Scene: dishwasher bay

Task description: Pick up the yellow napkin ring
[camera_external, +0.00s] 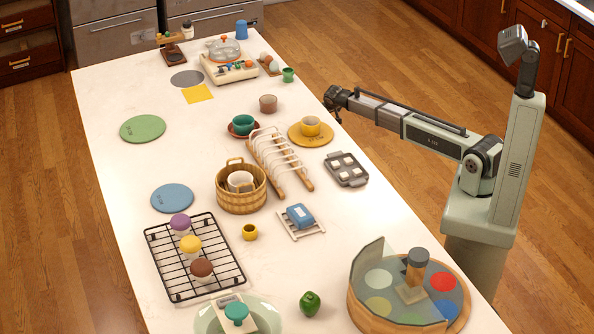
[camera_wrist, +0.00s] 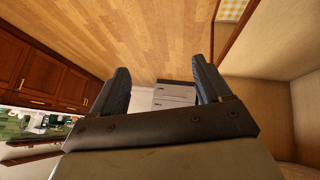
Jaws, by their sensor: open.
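The yellow napkin ring (camera_external: 250,232) is a small round yellow piece with a dark hollow. It stands on the white counter, right of the black wire rack and below the wooden tub in the external view. My gripper (camera_external: 333,106) is far from it, up and to the right, near the counter's right edge. The wrist view shows my gripper (camera_wrist: 160,76) open, with nothing between its two dark fingers. That view looks out over floor and cabinets, and the ring does not show there.
The wooden tub (camera_external: 219,199) holds a white cup. The black wire rack (camera_external: 158,265) carries several capped items. A blue block on a small white rack (camera_external: 312,232) lies right of the ring.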

